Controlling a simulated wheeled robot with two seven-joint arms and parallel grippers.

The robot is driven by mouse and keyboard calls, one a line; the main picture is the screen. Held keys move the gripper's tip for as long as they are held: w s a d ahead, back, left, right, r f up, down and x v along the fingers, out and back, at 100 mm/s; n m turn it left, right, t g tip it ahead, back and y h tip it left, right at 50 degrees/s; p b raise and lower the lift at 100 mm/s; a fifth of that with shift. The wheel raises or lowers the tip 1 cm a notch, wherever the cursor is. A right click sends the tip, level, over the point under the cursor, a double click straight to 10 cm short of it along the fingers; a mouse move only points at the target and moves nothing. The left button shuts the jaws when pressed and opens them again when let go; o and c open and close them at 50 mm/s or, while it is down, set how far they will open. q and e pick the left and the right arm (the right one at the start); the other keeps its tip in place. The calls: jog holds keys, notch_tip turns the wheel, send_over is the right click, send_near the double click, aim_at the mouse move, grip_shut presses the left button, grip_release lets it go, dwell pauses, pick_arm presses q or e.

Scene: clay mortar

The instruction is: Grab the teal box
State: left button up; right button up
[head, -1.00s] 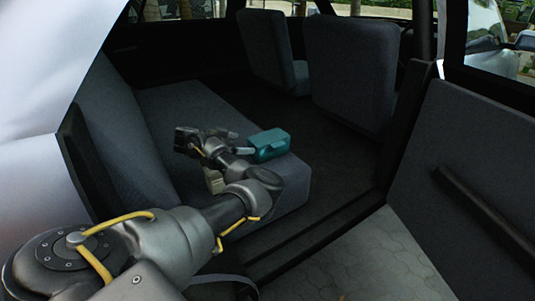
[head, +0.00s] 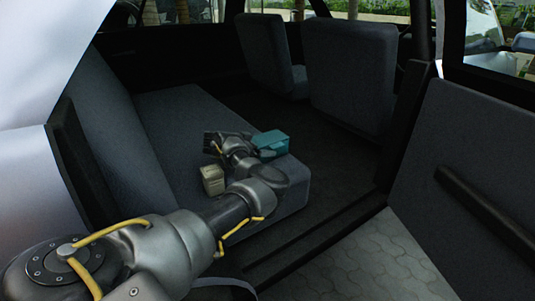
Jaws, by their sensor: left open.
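The teal box (head: 272,141) sits on the rear bench seat of a car, near the seat's front edge. My left arm reaches in over the seat from the lower left. My left gripper (head: 262,154) is open and close against the near left side of the teal box. The wrist hides part of the fingers, and I cannot tell whether they touch the box. My right gripper is not in view.
A beige box (head: 212,180) stands on the bench seat (head: 175,115) just left of my wrist. Front seats (head: 352,70) stand beyond. The open door (head: 470,180) is at right and the door sill (head: 320,235) below. The far bench is clear.

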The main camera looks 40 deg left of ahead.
pick_arm(q)
jog(key=shift+w, duration=0.15)
jog(key=c, duration=1.1)
jog(key=shift+c, duration=0.2)
